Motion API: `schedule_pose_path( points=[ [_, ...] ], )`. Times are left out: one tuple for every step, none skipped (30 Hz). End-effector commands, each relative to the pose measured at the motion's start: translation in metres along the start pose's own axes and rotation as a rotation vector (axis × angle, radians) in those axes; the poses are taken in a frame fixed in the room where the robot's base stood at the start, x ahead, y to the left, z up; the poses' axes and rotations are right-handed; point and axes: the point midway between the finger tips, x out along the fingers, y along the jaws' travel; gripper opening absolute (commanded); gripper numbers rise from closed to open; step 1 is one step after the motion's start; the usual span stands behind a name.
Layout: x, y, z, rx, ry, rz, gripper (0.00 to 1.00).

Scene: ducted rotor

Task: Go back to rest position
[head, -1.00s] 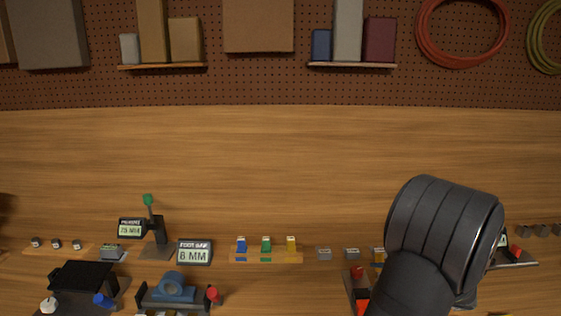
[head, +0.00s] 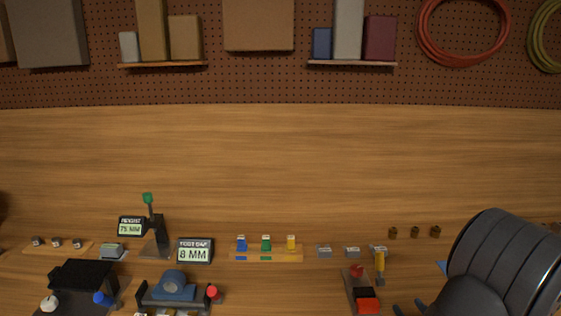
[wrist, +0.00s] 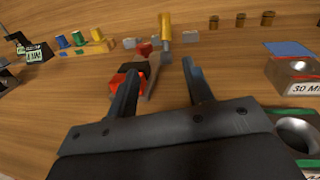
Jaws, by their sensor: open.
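My gripper (wrist: 158,85) shows in the wrist view with its two dark fingers apart and nothing between them. It is over the wooden bench (head: 300,165), short of a fixture with red and black parts (wrist: 130,75) and a yellow-topped post (wrist: 165,28). In the head view my arm covers the lower right, and only the finger ends (head: 412,307) show at the bottom edge, right of that fixture (head: 365,297).
Blue, green and yellow pieces (head: 266,244) stand on a wooden strip. Two displays read 75 MM (head: 131,227) and 8 MM (head: 194,251). A 30 MM block (wrist: 297,72) is right of my gripper. Small brown cylinders (head: 414,232) stand at the back. The rear bench is clear.

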Motion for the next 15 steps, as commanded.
schedule_pose_path(
  points=[
    [-0.002,-0.001,0.000,-0.001,0.001,-0.002,0.47],
    [-0.008,-0.001,0.000,-0.001,0.001,-0.005,0.47],
    [-0.014,-0.001,0.000,-0.001,0.002,-0.004,0.47],
    [-0.018,-0.002,0.000,-0.001,0.002,-0.005,0.47],
    [-0.022,-0.001,0.000,-0.002,0.002,-0.004,0.47],
    [-0.024,-0.001,0.001,-0.024,0.007,0.013,0.47],
    [-0.025,0.000,0.002,-0.043,0.011,0.026,0.47],
    [-0.017,0.001,0.004,-0.083,0.020,0.058,0.47],
    [-0.009,0.003,0.006,-0.135,0.031,0.095,0.47],
    [-0.004,0.004,0.007,-0.170,0.039,0.119,0.47],
    [0.002,0.004,0.008,-0.210,0.047,0.145,0.47],
    [0.008,0.006,0.010,-0.261,0.057,0.180,0.47],
    [0.013,0.006,0.011,-0.300,0.064,0.205,0.47],
    [0.019,0.007,0.012,-0.342,0.071,0.232,0.47],
    [0.026,0.008,0.015,-0.399,0.079,0.268,0.47]
  ],
)
